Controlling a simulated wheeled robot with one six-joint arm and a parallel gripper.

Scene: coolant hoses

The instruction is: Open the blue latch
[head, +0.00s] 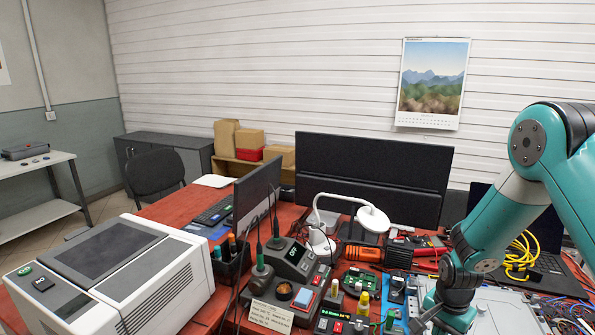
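My teal arm comes in from the right and reaches down to the bottom edge. My gripper (436,326) is low at the bottom edge, over the cluttered table end beside a pale grey panel. Its fingers are small and partly cut off, so I cannot tell whether they are open or shut. No blue latch can be made out clearly. A small blue patch (397,313) shows just left of my gripper, but I cannot tell what it is. Coolant hoses cannot be made out either.
A red table (172,208) carries a grey-white machine (115,275), a soldering station (292,258), dark screens (370,172), a white lamp (372,218), a green circuit board (361,281) and a yellow cable (521,254). Clutter crowds my gripper's left side.

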